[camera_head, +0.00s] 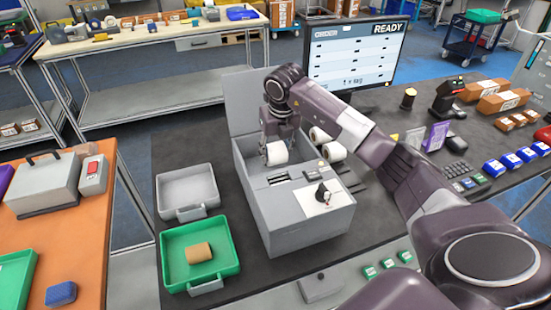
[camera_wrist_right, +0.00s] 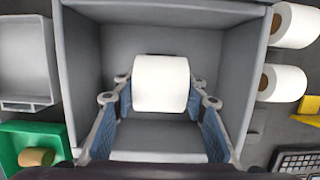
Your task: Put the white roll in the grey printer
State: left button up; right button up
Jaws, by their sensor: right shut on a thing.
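The grey printer (camera_head: 300,215) stands on the dark table with its lid (camera_head: 245,100) raised at the back. My right gripper (camera_head: 277,150) is at the printer's open bay, shut on a white roll (camera_head: 277,153). In the right wrist view the white roll (camera_wrist_right: 161,83) sits between the two blue-padded fingers of the gripper (camera_wrist_right: 161,92), with the grey bay walls (camera_wrist_right: 85,75) around it. I cannot tell whether the roll touches the bay floor. My left gripper is not in view.
A green tray (camera_head: 168,250) holding a brown roll (camera_head: 199,252) and an empty grey tray (camera_head: 188,190) are on the left. A monitor (camera_head: 355,55) stands behind. My right arm crosses the table's right side.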

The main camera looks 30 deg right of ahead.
aim_at(275, 161)
jog(key=x, duration=0.2)
jog(key=shift+s+f+p, duration=0.2)
jog(key=shift+f+p, duration=0.1)
jog(key=shift+f, duration=0.4)
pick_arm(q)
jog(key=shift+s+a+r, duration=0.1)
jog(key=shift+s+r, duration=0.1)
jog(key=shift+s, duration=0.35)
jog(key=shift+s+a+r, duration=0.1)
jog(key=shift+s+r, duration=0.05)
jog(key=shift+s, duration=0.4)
pick_arm(e)
jog(key=shift+f, duration=0.15)
jog(key=o, duration=1.4)
jog(key=shift+c, duration=0.2)
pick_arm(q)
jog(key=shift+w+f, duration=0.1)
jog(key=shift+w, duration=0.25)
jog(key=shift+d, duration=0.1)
